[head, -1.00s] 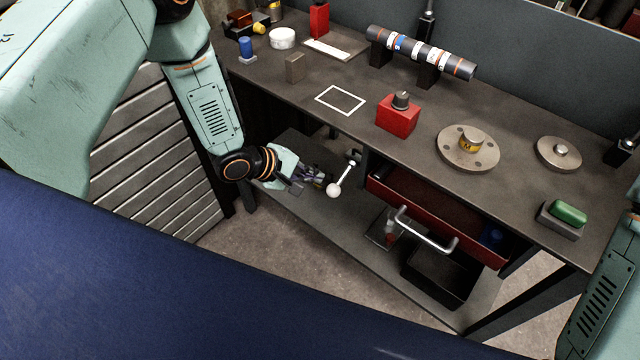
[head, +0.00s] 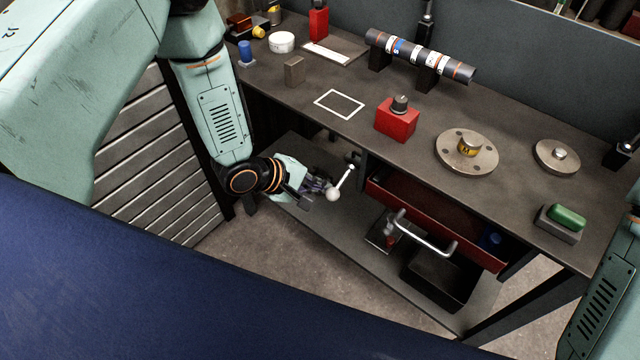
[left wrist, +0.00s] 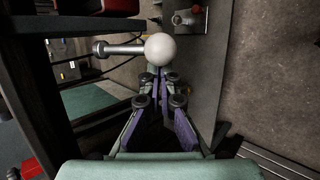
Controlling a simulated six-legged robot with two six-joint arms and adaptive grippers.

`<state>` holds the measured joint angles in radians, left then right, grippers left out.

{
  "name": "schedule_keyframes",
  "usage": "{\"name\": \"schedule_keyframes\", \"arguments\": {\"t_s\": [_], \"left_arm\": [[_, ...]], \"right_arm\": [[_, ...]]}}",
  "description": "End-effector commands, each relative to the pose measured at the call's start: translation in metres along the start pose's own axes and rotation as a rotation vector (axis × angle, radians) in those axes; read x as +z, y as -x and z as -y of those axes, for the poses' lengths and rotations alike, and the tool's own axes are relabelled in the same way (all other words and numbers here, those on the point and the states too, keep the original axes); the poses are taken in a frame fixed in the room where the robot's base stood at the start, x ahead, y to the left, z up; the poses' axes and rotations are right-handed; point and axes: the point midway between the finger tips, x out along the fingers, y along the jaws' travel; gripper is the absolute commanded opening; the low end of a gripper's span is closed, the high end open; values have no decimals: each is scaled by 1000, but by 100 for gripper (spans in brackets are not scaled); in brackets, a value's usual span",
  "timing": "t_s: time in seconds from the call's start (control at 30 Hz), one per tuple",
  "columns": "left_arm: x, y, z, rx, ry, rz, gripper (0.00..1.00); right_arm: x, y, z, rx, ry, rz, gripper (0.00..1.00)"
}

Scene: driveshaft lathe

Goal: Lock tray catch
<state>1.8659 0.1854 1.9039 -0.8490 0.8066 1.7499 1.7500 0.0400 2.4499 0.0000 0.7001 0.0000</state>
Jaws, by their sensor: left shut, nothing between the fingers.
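The catch lever (head: 343,181) has a pale rod with a white ball knob (head: 333,194). It sits below the bench top, left of the red drawer (head: 385,196), and slants down to the left. In the left wrist view the ball (left wrist: 160,49) is just beyond my fingertips, with its rod running left. My left gripper (head: 322,187) is shut and empty, close beside the ball. In the left wrist view its fingertips (left wrist: 160,80) nearly converge below the ball. I cannot tell whether they touch it. My right gripper is out of view.
The bench top (head: 310,75) overhangs my left gripper's area. A lower shelf (head: 345,225) lies below. A silver drawer handle (head: 425,235) juts out to the right, above a black bin (head: 440,278). A red block with a knob (head: 397,120) stands on the bench.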

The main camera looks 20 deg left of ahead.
Motion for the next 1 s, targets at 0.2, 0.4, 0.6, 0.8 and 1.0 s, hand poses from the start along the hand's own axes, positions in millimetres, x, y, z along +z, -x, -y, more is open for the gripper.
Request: {"name": "schedule_keyframes", "arguments": {"t_s": [0.2,0.4,0.6,0.8,1.0], "left_arm": [[1,2,-2,-26,7,2,0],[1,3,-2,-39,11,3,0],[2,4,-2,-52,15,4,0],[2,5,-3,-65,18,4,0],[3,6,-3,-80,24,3,0]], "right_arm": [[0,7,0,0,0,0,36],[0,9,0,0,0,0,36],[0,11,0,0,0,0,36],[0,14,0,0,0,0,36],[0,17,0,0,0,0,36]]}}
